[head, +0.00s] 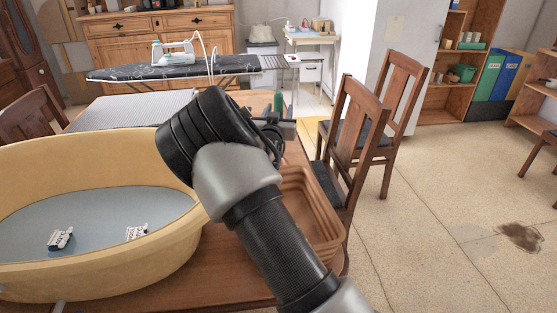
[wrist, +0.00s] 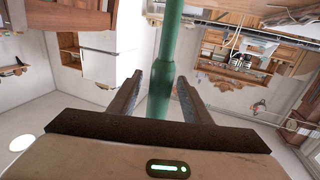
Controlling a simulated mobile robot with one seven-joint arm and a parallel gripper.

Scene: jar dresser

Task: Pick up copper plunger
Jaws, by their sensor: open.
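No thing that I can surely name as the copper plunger shows. A slender green object (wrist: 170,45) stands between the two fingers of my gripper (wrist: 160,85) in the wrist view. The fingers are apart, one on each side of it, and I cannot tell whether they touch it. A small green piece (head: 278,102) shows beside my gripper (head: 272,128) in the head view, over the far part of the wooden table (head: 218,268). My arm hides much of the table there.
A yellow tub (head: 90,275) of water with two small floating toys fills the table's left side. A brown basket (head: 318,215) stands at the right edge. Wooden chairs (head: 355,140) stand close on the right. An ironing board (head: 130,72) is behind.

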